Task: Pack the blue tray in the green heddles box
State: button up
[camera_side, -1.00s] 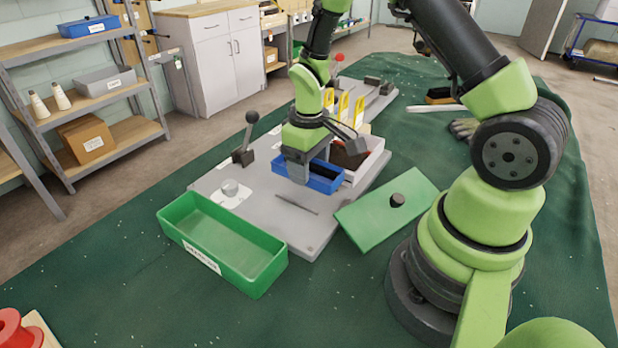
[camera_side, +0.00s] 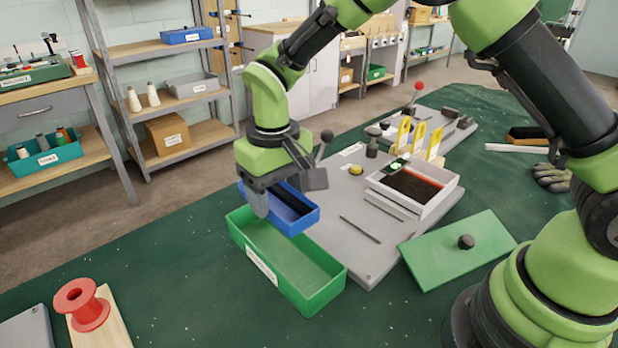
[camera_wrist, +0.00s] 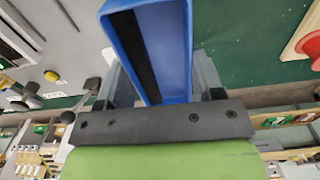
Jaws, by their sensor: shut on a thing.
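The blue tray (camera_side: 290,211) is held by my gripper (camera_side: 262,205) above the back end of the green heddles box. The tray has a dark strip inside and looks slightly tilted. The green box (camera_side: 317,294) is open, with a white label on its front wall, and its visible inside is empty. My gripper is shut on the tray's side; the wrist view also shows the tray (camera_wrist: 175,50) between the fingers. The green lid (camera_side: 440,262) with a dark knob lies flat to the right of the box.
A red spool (camera_side: 88,308) on a wooden board is at the front left. Green cloth is clear between spool and box.

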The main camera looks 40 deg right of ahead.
jog(key=shift+f, duration=2.8)
jog(key=shift+f, duration=0.4)
jog(key=shift+f, duration=0.7)
jog(key=shift+f, duration=0.25)
